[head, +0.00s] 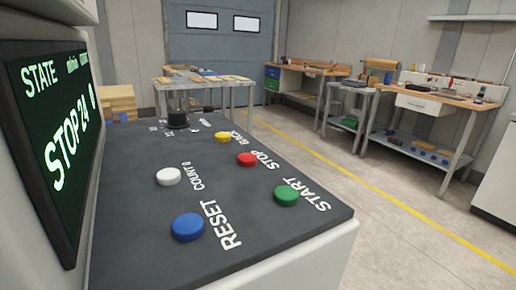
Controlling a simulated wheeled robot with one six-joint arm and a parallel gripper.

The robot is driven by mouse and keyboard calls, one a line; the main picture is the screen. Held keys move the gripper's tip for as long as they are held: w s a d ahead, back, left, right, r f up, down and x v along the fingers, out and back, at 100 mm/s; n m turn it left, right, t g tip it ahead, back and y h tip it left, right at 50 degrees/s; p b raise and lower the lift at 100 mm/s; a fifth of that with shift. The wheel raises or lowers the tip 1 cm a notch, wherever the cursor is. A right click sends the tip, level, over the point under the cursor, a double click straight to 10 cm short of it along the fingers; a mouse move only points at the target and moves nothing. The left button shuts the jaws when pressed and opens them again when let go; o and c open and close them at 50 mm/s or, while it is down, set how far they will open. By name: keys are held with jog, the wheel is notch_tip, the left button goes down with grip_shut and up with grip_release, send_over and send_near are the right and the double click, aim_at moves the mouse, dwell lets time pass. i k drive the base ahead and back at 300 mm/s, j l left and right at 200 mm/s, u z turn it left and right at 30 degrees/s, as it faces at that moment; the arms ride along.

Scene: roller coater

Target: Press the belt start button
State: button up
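The dark control panel (260,238) lies in front of me on a white machine housing. The green button (287,195), labelled START, is near its right front edge. A red STOP button (246,159) is behind it, and a yellow button (222,137) labelled BACK is farther back. A white COUNT 0 button (168,176) and a blue RESET button (187,227) are on the left side. A screen (55,140) at the left reads STATE and STOP. My gripper is not in view.
A black knob (177,118) stands at the panel's far end. Workbenches with tools (430,100) stand along the right and back walls. A yellow line (370,185) runs across the floor. The space above the buttons is clear, and the floor to the right is open.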

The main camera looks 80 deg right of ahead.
aim_at(286, 196)
jog(key=i+l+z, duration=0.1)
jog(key=z, duration=1.3)
